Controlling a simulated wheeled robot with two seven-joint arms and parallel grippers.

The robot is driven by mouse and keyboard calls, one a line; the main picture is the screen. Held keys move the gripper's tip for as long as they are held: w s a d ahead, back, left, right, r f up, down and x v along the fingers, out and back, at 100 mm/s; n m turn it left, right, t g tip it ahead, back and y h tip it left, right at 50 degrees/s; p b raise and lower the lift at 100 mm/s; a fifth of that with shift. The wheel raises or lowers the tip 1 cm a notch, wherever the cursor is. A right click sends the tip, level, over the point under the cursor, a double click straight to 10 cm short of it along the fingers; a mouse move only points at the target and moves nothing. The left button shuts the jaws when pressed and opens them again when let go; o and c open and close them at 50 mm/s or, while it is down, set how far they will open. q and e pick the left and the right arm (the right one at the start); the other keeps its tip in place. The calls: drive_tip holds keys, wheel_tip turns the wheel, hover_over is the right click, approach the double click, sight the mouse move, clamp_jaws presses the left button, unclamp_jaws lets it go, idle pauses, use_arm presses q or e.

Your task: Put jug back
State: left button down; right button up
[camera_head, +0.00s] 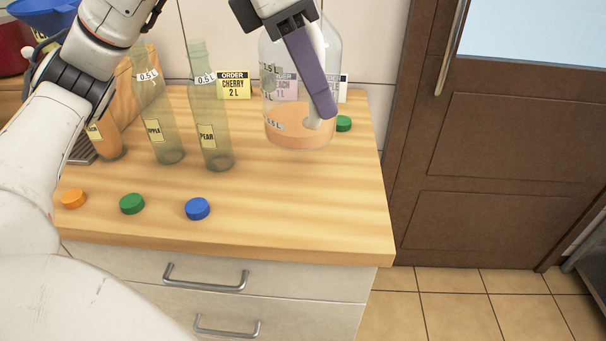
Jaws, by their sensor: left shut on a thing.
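A clear jug (290,125) with orange liquid in its lower part is at the back right of the wooden counter (290,215). It looks upright, and its top is cut off by the picture's edge. My left gripper (321,108) reaches down from the top and is shut on the jug at its right side. A purple finger covers part of the jug. I cannot tell whether the jug's base touches the counter. My right gripper is not in view.
Green glass bottles (216,140) and (164,130) stand left of the jug, with an orange-filled bottle (108,138) farther left. Order cards (233,86) stand behind. Orange (73,198), green (132,203) and blue (197,208) caps lie in front. Another green cap (344,124) lies beside the jug.

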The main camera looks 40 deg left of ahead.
use_arm(q)
drive_tip(key=shift+w+a+n, duration=0.1)
drive_tip(key=shift+w+n, duration=0.05)
drive_tip(key=shift+n, duration=0.15)
drive_tip(key=shift+a+f, duration=0.1)
drive_tip(key=shift+f, duration=0.2)
wheel_tip(320, 180, down, 9)
drive_tip(key=b, duration=0.1)
drive_tip(key=shift+f+b, duration=0.1)
drive_tip(key=shift+b, duration=0.25)
drive_tip(key=c, duration=1.7)
unclamp_jaws()
drive_tip(key=shift+c, duration=0.2)
drive_tip(key=p+v, duration=0.1)
drive_tip(key=v, duration=1.1)
drive_tip(key=shift+s+p, duration=0.2)
drive_tip(key=shift+p, duration=0.15)
